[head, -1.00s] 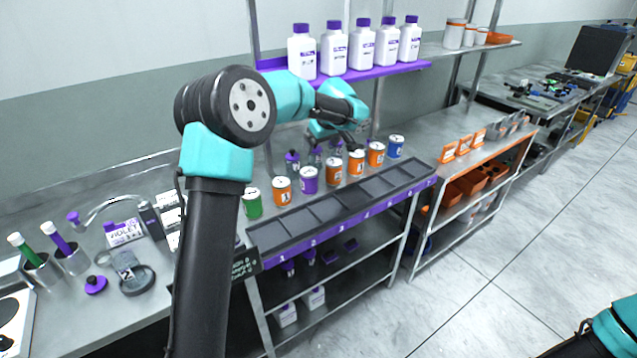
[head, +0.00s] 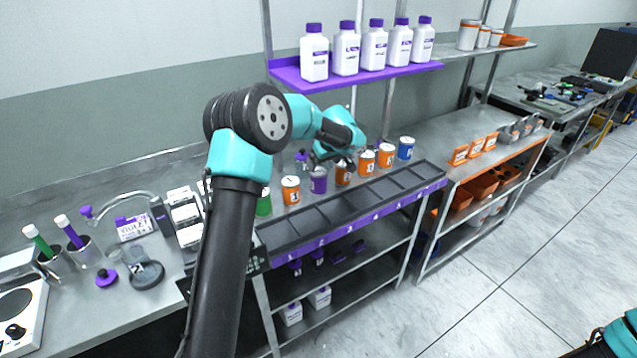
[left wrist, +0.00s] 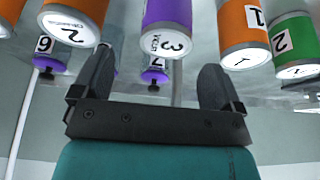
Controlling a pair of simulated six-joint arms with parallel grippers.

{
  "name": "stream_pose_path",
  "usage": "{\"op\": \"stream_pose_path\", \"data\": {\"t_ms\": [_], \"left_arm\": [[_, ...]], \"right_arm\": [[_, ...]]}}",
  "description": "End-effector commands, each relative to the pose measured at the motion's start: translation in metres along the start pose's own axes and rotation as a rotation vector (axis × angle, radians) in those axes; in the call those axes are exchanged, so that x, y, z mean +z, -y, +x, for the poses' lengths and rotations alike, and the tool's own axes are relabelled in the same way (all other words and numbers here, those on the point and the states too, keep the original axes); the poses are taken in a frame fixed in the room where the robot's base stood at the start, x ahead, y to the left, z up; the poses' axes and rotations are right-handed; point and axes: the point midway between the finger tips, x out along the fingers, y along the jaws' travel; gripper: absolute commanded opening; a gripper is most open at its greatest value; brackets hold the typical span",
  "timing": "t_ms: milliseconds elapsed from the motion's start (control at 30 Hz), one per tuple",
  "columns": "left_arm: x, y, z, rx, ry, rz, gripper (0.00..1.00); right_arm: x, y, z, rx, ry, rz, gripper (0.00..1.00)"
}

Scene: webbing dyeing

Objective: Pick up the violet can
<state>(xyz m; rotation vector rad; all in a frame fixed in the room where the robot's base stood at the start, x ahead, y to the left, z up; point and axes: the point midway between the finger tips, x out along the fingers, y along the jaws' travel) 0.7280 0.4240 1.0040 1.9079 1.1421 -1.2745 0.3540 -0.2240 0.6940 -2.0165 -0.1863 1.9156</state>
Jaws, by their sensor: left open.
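The violet can (head: 319,180) stands upright in the row of cans behind the black divided tray on the bench. Its label and violet side also show in the left wrist view (left wrist: 168,28), ahead of the finger gap. My left gripper (head: 346,160) is over the row, just right of the violet can and close to an orange can. It is open and empty; in the left wrist view both fingers (left wrist: 156,80) are spread apart, with the can beyond their tips. Only a teal part of my right arm shows at the lower right corner; its gripper is out of frame.
Orange cans (head: 291,190) (head: 386,155) stand on both sides of the violet can, with a green can (head: 264,203) left and a blue can (head: 406,148) right. The divided tray (head: 300,249) lies in front. White bottles (head: 314,55) stand on a violet shelf above.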

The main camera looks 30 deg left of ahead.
Motion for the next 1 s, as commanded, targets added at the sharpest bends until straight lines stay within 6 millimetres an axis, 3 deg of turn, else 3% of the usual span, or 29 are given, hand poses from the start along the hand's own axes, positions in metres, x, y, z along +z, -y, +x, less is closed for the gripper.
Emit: {"op": "stream_pose_path", "data": {"t_ms": [200, 667, 1000], "left_arm": [[0.000, 0.000, 0.025, -0.001, 0.000, 0.001, 0.92], [0.000, 0.002, 0.033, -0.001, 0.001, 0.000, 0.92], [0.000, 0.007, 0.074, -0.001, 0.003, 0.001, 0.92]], "right_arm": [[0.000, 0.000, 0.000, 0.000, 0.000, 0.000, 0.92], [0.000, 0.000, 0.000, 0.000, 0.000, 0.000, 0.92], [0.000, 0.000, 0.000, 0.000, 0.000, 0.000, 0.92]]}}
